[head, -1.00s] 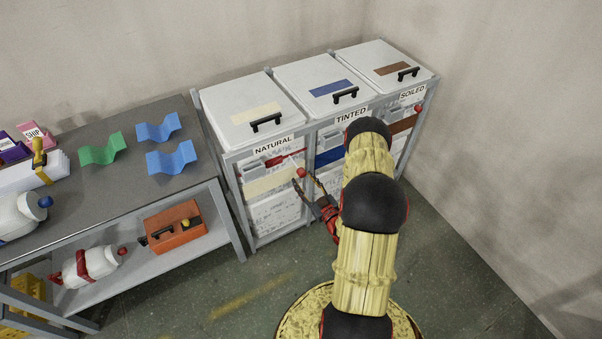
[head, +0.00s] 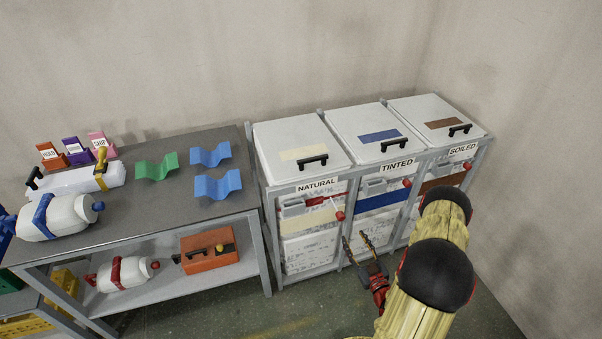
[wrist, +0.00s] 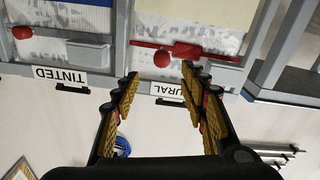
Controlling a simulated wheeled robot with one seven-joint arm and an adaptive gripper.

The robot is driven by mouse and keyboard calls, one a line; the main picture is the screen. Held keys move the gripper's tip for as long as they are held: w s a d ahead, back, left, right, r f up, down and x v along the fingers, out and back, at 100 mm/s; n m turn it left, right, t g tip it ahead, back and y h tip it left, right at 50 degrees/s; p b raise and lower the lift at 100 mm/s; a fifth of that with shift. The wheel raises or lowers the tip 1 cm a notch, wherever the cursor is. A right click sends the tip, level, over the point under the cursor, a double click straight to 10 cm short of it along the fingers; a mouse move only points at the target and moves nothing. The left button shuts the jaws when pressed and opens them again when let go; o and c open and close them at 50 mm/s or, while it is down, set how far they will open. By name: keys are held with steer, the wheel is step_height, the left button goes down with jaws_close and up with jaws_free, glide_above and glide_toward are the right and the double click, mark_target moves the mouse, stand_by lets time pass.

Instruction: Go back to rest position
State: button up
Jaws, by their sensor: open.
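My gripper (head: 358,246) is open and empty in the head view, low in front of the bins, near the gap between the NATURAL bin (head: 318,252) and the TINTED bin (head: 392,221). In the wrist view my gripper (wrist: 158,88) has its two fingers apart with nothing between them. The wrist view is upside down and shows the bin fronts, with a red latch (wrist: 185,50) and the TINTED label (wrist: 60,77). My yellow and black arm reaches in from the lower right and hides part of the SOILED bin (head: 447,178).
Left of the bins stands a grey table (head: 130,205) with a green corrugated sheet (head: 157,167) and two blue sheets (head: 211,154). An orange toolbox (head: 208,250) and a white jug (head: 122,274) lie on its lower shelf. Bare walls close off the back and right.

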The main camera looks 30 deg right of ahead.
steer(key=s+a+f+m+g+y, duration=0.1)
steer(key=s+f+m+g, duration=0.1)
steer(key=s+f+g, duration=0.5)
steer(key=s+f+m+g+y, duration=0.15)
steer(key=s+f+g, duration=0.3)
steer(key=f, duration=0.45)
steer(key=s+a+r+m+g+y, duration=0.1)
steer(key=a+r+g, duration=0.2)
steer(key=r, duration=0.9)
steer(key=s+a+r+g, duration=0.1)
steer(key=a+r+g, duration=0.25)
steer(key=r, duration=0.85)
steer(key=a+r+n+t, duration=0.2)
steer(key=a+r+t, duration=0.1)
steer(key=a+r, duration=1)
steer(key=a+r+n+t+p, duration=0.1)
steer(key=a+r+n+t, duration=0.2)
steer(key=a+r, duration=0.9)
step_height(320, 180, up, 9)
steer(key=shift+a+f+y, duration=0.2)
steer(key=shift+a+y, duration=0.15)
steer(key=shift+y, duration=0.1)
